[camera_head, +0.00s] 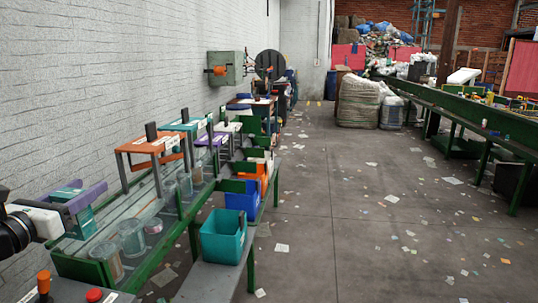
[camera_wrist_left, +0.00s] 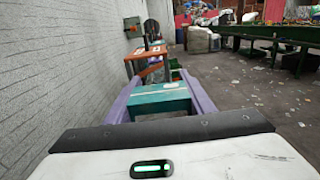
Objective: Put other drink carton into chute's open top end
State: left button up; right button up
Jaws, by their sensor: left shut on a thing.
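My left gripper (camera_head: 84,199) comes in from the left with purple fingers. It is shut on a teal drink carton (camera_head: 80,221), held above the near left end of the belt. In the left wrist view the carton (camera_wrist_left: 160,99) sits between the two purple fingers (camera_wrist_left: 160,92), with a pale band across it. I cannot pick out the chute's open top end with certainty. An orange-topped frame (camera_head: 150,143) stands over the belt beyond the carton, with teal and purple ones farther on. My right gripper is not in view.
Clear jars or cans (camera_head: 132,239) stand on the green-framed belt. A teal bin (camera_head: 222,240), a blue bin (camera_head: 243,201) and an orange bin line its right side. A red button (camera_head: 94,295) is at the bottom left. A white brick wall (camera_head: 100,70) runs along the left. The floor at right is mostly open.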

pick_arm(q)
jog(key=s+d+f, duration=0.7)
jog(key=s+d, duration=0.5)
jog(key=d, duration=0.1)
jog(key=s+d+f+y, duration=0.1)
jog(key=s+d+f, duration=0.7)
jog(key=s+d, duration=0.4)
jog(key=shift+s+d+f+n, duration=0.2)
jog(key=shift+d+n, duration=0.2)
jog(key=shift+d, duration=0.25)
